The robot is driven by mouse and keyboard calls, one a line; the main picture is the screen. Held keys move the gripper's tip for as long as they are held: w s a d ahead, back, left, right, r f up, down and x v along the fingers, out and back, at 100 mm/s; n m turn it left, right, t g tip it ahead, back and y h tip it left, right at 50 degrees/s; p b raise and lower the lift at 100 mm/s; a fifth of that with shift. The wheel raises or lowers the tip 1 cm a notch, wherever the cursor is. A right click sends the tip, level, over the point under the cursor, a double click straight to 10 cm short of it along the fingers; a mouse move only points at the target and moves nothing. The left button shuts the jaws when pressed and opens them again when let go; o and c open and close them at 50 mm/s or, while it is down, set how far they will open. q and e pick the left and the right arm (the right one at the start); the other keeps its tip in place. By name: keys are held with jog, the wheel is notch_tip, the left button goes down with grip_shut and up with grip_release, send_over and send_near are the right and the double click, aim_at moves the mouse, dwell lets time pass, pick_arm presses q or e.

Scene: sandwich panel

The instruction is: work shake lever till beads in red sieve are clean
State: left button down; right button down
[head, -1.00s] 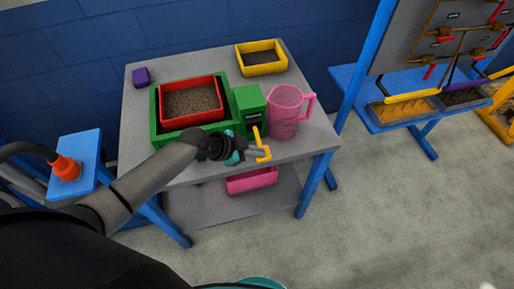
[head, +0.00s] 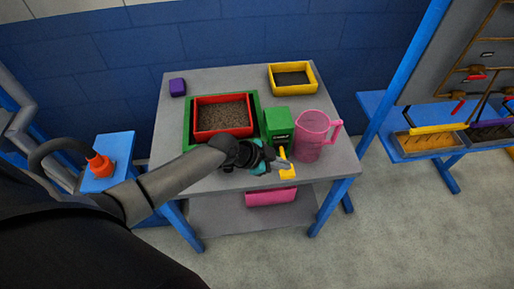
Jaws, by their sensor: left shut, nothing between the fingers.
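The red sieve (head: 224,131) sits inside the green frame (head: 187,125) on the grey table. It is filled with brown, grainy material; single beads are too small to tell apart. A green box (head: 278,125) stands at the right of the frame. The yellow shake lever (head: 287,171) is in front of this box and leans down toward the table's front edge. My left gripper (head: 284,164) is shut at the lever, with nothing seen held; whether it touches the lever I cannot tell. My right gripper is not in view.
A pink jug (head: 312,136) stands close to the right of the green box. A pink bin (head: 270,197) is on the lower shelf. A blue stand with an orange cone (head: 100,166) is at left.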

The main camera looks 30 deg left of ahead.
pick_arm(q)
jog(key=w+v, duration=0.1)
jog(key=v, duration=0.9)
jog(key=shift+a+r, duration=0.25)
jog(key=shift+a, duration=0.05)
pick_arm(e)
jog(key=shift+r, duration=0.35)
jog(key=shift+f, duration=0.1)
